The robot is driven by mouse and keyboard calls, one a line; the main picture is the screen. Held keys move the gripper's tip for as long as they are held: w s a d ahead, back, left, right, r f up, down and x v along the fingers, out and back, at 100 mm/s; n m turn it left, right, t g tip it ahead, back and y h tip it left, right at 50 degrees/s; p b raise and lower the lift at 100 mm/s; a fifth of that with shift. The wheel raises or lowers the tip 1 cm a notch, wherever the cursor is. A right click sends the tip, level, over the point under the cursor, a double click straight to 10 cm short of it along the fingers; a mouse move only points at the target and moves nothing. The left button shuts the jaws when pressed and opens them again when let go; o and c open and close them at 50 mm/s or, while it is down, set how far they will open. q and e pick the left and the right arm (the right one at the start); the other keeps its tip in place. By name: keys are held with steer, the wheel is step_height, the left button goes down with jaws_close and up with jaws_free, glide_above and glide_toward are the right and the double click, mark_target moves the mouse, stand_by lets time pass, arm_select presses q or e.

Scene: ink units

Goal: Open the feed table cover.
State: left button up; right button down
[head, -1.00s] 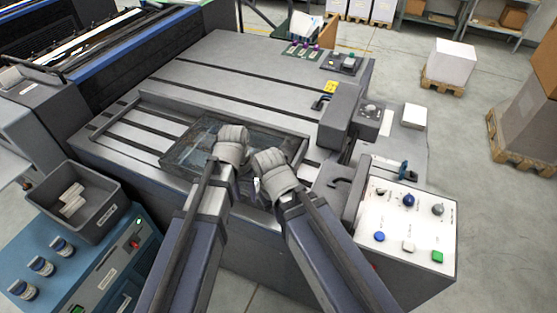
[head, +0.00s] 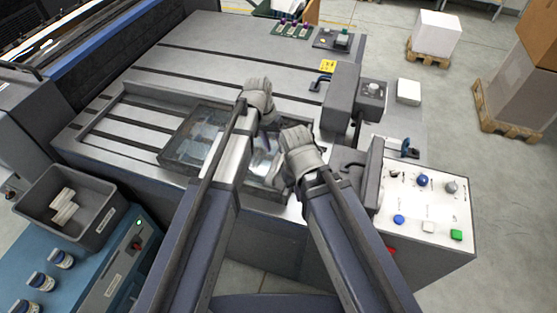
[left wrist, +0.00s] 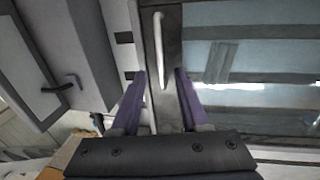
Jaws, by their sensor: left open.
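The feed table cover (head: 190,146) is a clear, dark-framed panel lying flat and closed on the grey feed table (head: 180,60). It also fills the right of the left wrist view (left wrist: 255,50). Its dark frame edge carries a pale bar handle (left wrist: 158,45). My left gripper (left wrist: 160,75) is open above this edge, one finger on each side of the handle line, with nothing gripped. In the head view my left gripper (head: 262,140) hangs over the cover's right part, fingers partly hidden. My right gripper (head: 280,178) is near the cover's front right corner; its fingers are unclear.
A white control panel (head: 410,215) with knobs and buttons stands at the right. A grey box unit (head: 340,98) rises beside the cover's right end. A grey bin (head: 88,212) with white pieces sits at the left. The table's back surface is mostly clear.

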mark_target(278, 159)
arm_select(q)
steer(key=f+b, duration=0.4)
steer(key=d+f+b, duration=0.1)
steer(key=f, duration=0.1)
steer(key=shift+s+d+f+b, duration=0.1)
steer(key=shift+s+f+b, duration=0.15)
steer(key=shift+b, duration=0.15)
steer(key=shift+r, duration=0.1)
jaws_close()
stand_by(1.0)
